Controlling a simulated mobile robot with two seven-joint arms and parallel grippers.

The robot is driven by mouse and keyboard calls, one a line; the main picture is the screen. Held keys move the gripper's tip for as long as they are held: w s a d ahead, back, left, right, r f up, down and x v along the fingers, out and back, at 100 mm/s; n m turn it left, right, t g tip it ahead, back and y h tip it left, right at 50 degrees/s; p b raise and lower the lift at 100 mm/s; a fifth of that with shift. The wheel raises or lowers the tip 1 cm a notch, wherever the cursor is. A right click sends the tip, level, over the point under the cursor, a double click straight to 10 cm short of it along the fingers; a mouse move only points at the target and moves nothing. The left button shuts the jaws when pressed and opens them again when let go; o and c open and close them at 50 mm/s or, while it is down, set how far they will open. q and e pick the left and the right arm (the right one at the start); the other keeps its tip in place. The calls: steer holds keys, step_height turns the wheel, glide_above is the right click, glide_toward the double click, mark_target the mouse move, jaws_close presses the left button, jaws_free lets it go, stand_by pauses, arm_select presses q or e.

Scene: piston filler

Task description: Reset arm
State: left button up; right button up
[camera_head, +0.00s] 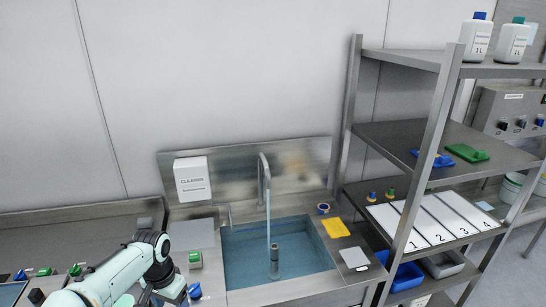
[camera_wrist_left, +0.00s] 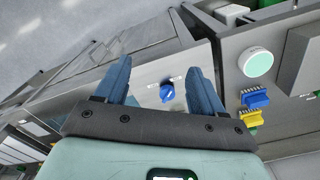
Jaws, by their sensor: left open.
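My left arm (camera_head: 125,275) comes in from the lower left in the head view, bent in front of the steel counter beside the sink. Its gripper lies at the bottom edge there and its fingers are not clearly seen. In the left wrist view my left gripper (camera_wrist_left: 163,60) is open, with two blue fingers well apart and nothing held between them. A blue knob (camera_wrist_left: 167,92) on a light panel shows in the gap between the fingers; its distance from them is hard to tell. My right gripper is in neither view.
A sink with blue water (camera_head: 240,245) and a tap (camera_head: 264,190) stands right of my arm. A green-topped item (camera_head: 195,259) and a blue item (camera_head: 194,291) are close by my arm. A steel shelf rack (camera_head: 430,140) with bottles and trays stands at the right.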

arm_select(q)
steer(key=s+d+f+n+h, duration=0.1)
steer(key=s+d+f, duration=0.2)
steer(key=f, duration=0.6)
steer(key=s+d+f+h, duration=0.1)
steer(key=s+d+f, duration=0.1)
steer(key=f, duration=0.6)
steer(key=s+d+f+n+h, duration=0.1)
steer(key=s+d+f, duration=0.2)
steer(key=f, duration=0.6)
steer(key=s+d+f+n, duration=0.2)
steer(key=s+f, duration=0.3)
steer(key=s, duration=0.4)
steer(key=s+d+f+n, duration=0.3)
steer(key=s+f, duration=0.2)
steer(key=s, duration=0.5)
steer(key=shift+s+f+g+h, duration=0.2)
steer(key=shift+g+h, duration=0.1)
steer(key=shift+h, duration=0.1)
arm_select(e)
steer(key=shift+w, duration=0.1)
arm_select(q)
steer(key=shift+w, duration=0.1)
stand_by(2.0)
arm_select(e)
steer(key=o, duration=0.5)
